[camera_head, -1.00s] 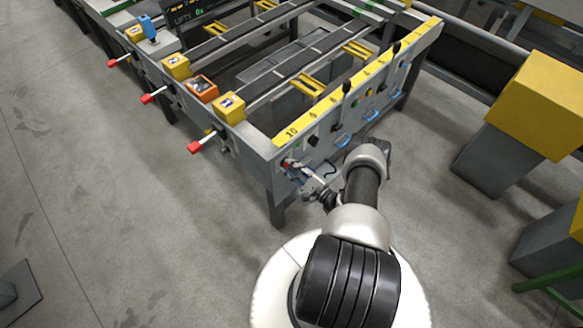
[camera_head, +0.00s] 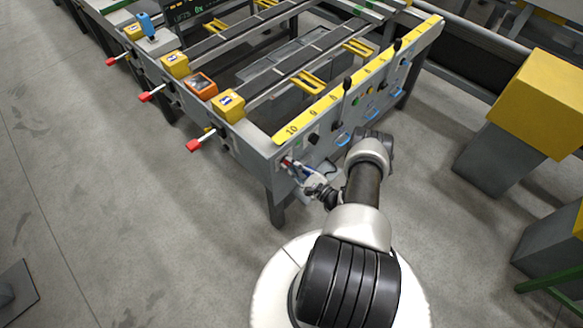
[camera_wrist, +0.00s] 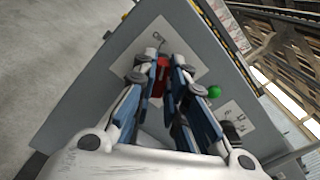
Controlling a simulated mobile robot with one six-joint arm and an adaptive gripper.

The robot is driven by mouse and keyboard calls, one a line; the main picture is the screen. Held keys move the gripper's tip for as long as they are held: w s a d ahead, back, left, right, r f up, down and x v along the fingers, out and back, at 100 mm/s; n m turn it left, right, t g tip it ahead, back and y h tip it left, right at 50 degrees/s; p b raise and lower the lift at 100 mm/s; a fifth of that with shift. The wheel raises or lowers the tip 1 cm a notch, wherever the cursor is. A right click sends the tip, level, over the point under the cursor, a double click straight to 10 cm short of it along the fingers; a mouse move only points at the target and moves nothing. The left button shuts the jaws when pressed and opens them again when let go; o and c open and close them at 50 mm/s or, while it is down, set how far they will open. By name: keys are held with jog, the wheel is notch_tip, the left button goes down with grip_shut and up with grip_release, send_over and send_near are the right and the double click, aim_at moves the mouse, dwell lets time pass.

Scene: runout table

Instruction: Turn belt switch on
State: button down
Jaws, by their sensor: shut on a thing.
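The belt switch shows as a red handle (camera_wrist: 162,78) on a pale plate on the grey end panel in the wrist view. My gripper (camera_wrist: 166,64) has its two blue-and-grey fingers on either side of the red handle, shut on it. The fingers hide part of the handle, and its exact angle is hard to tell. In the head view my gripper (camera_head: 291,166) is at the near corner of the table's panel, where the switch is mostly covered.
A green button (camera_wrist: 214,91) sits right of the switch on the panel. The runout table (camera_head: 262,143) has red-tipped levers (camera_head: 194,145) along its left side. A yellow-topped grey pedestal (camera_head: 545,100) stands at right.

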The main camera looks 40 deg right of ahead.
jog(key=m+b, duration=0.3)
jog(key=m, duration=0.1)
jog(key=shift+d+f+m, duration=0.1)
jog(key=shift+f+m, duration=0.05)
jog(key=shift+m, duration=0.15)
jog(key=m+b, duration=0.2)
jog(key=m, duration=0.1)
jog(key=shift+m, duration=0.3)
jog(key=shift+d+m+b, duration=0.15)
jog(key=shift+m+b, duration=1.3)
jog(key=shift+m, duration=2.15)
jog(key=c, duration=1.6)
grip_release()
jog(key=s+d, duration=0.1)
jog(key=s, duration=1.1)
